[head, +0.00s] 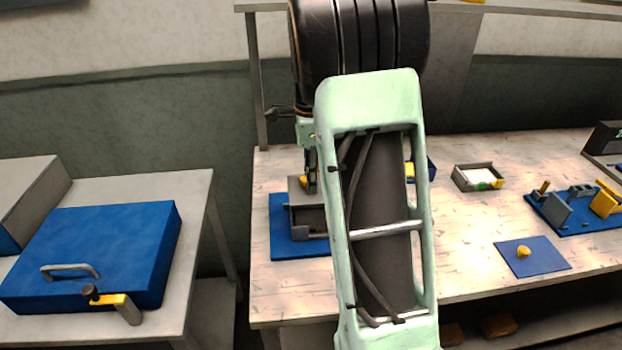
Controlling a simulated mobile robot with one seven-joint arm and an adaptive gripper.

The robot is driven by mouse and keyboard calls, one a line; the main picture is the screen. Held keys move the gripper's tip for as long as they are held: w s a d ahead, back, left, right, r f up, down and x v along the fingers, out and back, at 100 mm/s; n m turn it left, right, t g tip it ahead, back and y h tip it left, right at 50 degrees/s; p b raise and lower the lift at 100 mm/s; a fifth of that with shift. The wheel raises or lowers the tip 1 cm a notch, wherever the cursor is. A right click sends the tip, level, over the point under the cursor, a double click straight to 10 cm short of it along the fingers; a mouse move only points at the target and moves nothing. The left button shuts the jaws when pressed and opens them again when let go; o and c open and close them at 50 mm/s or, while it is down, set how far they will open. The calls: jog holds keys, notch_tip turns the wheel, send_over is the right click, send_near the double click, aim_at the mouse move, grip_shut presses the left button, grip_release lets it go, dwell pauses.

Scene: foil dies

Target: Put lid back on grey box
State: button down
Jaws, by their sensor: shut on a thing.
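The grey box (310,221) stands on a blue mat (284,240) at the left end of the workbench, partly hidden by my arm. Its dark front side shows. A grey lid (296,194) with a yellow knob (303,181) is at the top of the box, tilted or offset as far as I can see. My gripper (309,179) points down over the box and is shut at the yellow knob. The fingertips are small and partly hidden. I cannot tell whether the lid touches the box rim all round.
A blue plate with a yellow knob (523,252) lies at the front right. A small grey tray (478,177) stands behind it. A blue fixture base (582,222) with grey and yellow parts is at far right. A blue case (100,250) sits on the left table. A gap separates the tables.

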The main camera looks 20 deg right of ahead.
jog(key=shift+f+b, duration=1.85)
jog(key=shift+f, duration=0.3)
jog(key=shift+f+b, duration=0.45)
jog(key=shift+f, duration=0.55)
jog(key=shift+p, duration=0.4)
jog(key=shift+f, duration=0.15)
dwell(0.5)
jog(key=c, duration=1.7)
grip_release()
jog(key=shift+o, duration=0.8)
jog(key=o, duration=0.4)
jog(key=shift+p, duration=0.35)
